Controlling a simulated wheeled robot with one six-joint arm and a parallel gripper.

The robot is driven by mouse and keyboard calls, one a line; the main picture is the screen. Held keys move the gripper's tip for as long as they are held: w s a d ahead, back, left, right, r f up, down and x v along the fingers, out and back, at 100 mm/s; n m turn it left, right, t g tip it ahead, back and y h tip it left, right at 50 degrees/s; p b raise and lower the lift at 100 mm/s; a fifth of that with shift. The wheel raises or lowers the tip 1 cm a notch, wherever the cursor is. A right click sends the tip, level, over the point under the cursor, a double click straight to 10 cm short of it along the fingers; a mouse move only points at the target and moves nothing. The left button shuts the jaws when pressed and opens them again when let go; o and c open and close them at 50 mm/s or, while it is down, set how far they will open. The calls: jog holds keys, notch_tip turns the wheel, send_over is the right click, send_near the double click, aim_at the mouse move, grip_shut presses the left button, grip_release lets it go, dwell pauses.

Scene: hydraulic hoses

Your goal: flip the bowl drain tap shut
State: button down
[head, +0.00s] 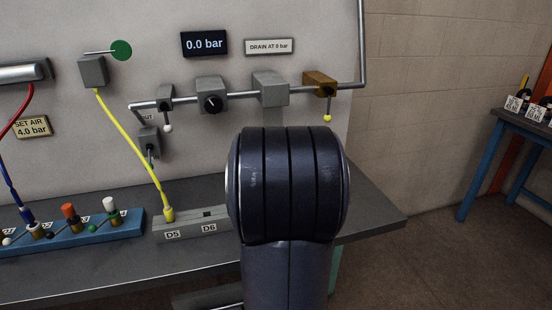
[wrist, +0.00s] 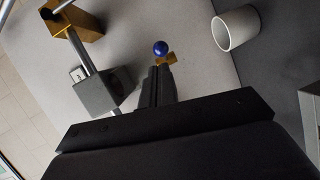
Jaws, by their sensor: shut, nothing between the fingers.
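In the wrist view, a small brass tap (wrist: 167,60) with a blue ball (wrist: 161,48) on its lever shows just past my fingertips; it looks like the bowl drain tap. My gripper (wrist: 158,72) is shut and empty, its fingers pointing at the tap. The fingertips overlap the brass part in the picture, and I cannot tell whether they touch it. The bowl is not clearly seen. In the head view my dark arm (head: 288,185) hides the gripper and tap. A grey block (head: 270,87) on the pipe also shows in the wrist view (wrist: 103,90).
A brass valve (head: 320,83) with a yellow ball sits right on the pipe. A display (head: 204,43) reads 0.0 bar, beside a "DRAIN AT 0 bar" sign (head: 269,46). A white cup (wrist: 236,28) lies near the tap in the wrist view. A yellow hose (head: 128,145) hangs left.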

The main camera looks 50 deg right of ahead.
jog(key=s+a+r+b, duration=0.1)
jog(key=s+a, duration=0.3)
jog(key=s, duration=0.5)
jog(key=shift+a+r+b, duration=0.15)
jog(key=shift+a+b, duration=0.15)
jog(key=shift+a, duration=0.05)
jog(key=shift+w, duration=0.15)
